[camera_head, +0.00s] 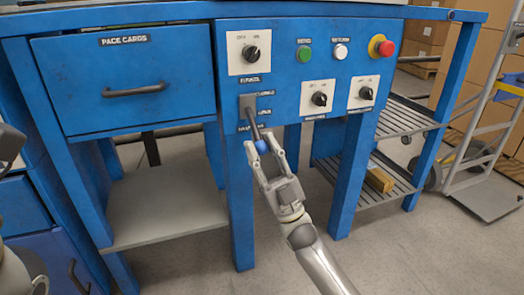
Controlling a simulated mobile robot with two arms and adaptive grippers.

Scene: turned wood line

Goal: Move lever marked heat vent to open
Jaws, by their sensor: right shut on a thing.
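The lever (255,127) comes out of a grey plate on the blue panel, below a rotary knob, and points downward. It has a blue ball at its end. Small labels sit beside its plate, but their text is too small to read surely. My right gripper (262,152) reaches up from below with its fingers around the blue ball and is shut on the lever. At the left edge a grey part of my left arm shows, but its fingertips are not in view.
The panel (285,85) also carries rotary knobs, a green button (304,55), a white button (340,51) and a red emergency button (381,47). A drawer (130,78) marked with a label is to the left. A hand truck (487,150) stands at the right.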

